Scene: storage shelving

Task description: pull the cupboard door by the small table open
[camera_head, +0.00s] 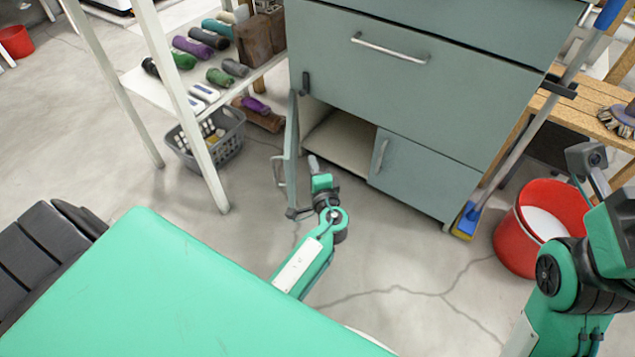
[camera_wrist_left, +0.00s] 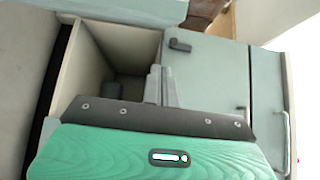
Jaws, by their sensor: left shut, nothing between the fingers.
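The grey-green cupboard (camera_head: 420,95) has two low doors. The left door (camera_head: 291,150) stands swung out from the front, with its handle (camera_head: 278,171) on its outer face; its compartment (camera_head: 340,140) is exposed. The right door (camera_head: 425,182) is closed, with an upright handle (camera_head: 380,155). A low wooden table (camera_head: 590,108) stands to the right. My left gripper (camera_head: 313,163) is shut and empty, just right of the open door, on its inner side; contact is unclear. Its fingers also show before the compartment in the left wrist view (camera_wrist_left: 160,87). My right arm is at the right edge; its fingers cannot be made out.
A white-framed rack (camera_head: 178,80) with rolled items and a grey basket (camera_head: 222,150) stand left of the open door. A broom (camera_head: 530,120) leans at the cupboard's right side. A red bucket (camera_head: 515,245) stands near my right arm. The floor before the cupboard is clear.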

